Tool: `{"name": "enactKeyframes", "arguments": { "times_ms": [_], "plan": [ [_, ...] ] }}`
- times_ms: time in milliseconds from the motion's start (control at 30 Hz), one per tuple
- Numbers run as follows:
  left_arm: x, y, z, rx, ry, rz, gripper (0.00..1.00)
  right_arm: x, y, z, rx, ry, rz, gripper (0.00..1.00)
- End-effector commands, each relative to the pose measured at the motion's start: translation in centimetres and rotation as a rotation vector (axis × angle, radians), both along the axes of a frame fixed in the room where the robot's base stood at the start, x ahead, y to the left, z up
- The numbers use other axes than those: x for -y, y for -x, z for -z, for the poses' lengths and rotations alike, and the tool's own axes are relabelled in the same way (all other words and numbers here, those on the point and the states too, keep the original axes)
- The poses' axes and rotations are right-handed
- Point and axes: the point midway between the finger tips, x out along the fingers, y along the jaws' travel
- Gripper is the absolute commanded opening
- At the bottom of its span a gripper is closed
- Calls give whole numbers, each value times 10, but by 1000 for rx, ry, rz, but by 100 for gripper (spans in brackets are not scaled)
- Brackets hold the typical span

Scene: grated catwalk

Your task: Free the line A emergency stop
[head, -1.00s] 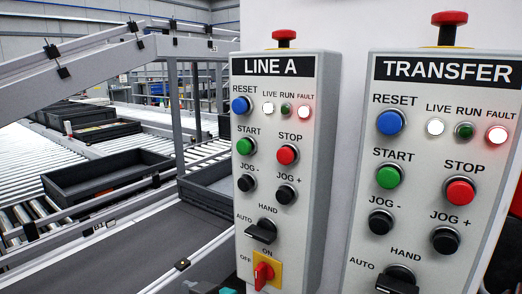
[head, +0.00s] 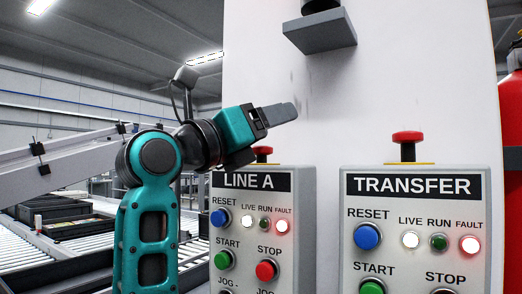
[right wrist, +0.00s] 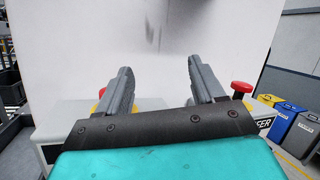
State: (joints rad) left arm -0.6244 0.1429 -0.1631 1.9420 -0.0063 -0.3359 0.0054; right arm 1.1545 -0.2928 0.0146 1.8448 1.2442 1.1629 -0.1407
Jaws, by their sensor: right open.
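The LINE A emergency stop (head: 262,151) is a red mushroom button on top of the grey LINE A box (head: 304,215). My arm's gripper partly covers it in the head view. In the right wrist view only a sliver of its red cap (right wrist: 102,92) shows beside the left finger. My right gripper (head: 288,111) is open and empty, just above and in front of the button in the picture, its fingers (right wrist: 158,78) pointing toward the white wall. No contact with the button is visible. My left gripper is not in view.
The TRANSFER box (head: 415,200) stands to the right with its own red stop button (head: 408,145). Both FAULT lamps glow red. A grey block (head: 320,32) projects above on the white wall (head: 400,85). A red extinguisher (head: 513,120) is at far right, conveyors at left.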

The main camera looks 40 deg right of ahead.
Motion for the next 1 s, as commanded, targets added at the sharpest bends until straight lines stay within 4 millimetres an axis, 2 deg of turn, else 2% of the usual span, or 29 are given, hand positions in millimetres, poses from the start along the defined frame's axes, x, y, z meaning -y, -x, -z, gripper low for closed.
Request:
{"name": "enactKeyframes", "arguments": {
  "times_ms": [167, 300, 433, 567, 667, 767, 1000],
  "plan": [
    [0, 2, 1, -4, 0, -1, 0, -7, 1, -6, 116, -341, -166, 68],
    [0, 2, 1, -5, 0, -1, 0, -30, -1, -11, 146, -565, -311, 68],
    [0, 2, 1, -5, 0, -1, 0, -51, 0, -14, 140, -703, -414, 68],
    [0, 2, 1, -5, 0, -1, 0, -62, 2, -15, 131, -764, -460, 68],
    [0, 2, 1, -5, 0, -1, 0, -59, -1, -13, 127, -776, -467, 68],
    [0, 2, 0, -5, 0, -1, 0, -49, -7, -8, 127, -777, -466, 68],
    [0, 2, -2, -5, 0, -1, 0, -7, -28, 11, 128, -774, -459, 68]
  ]
}}
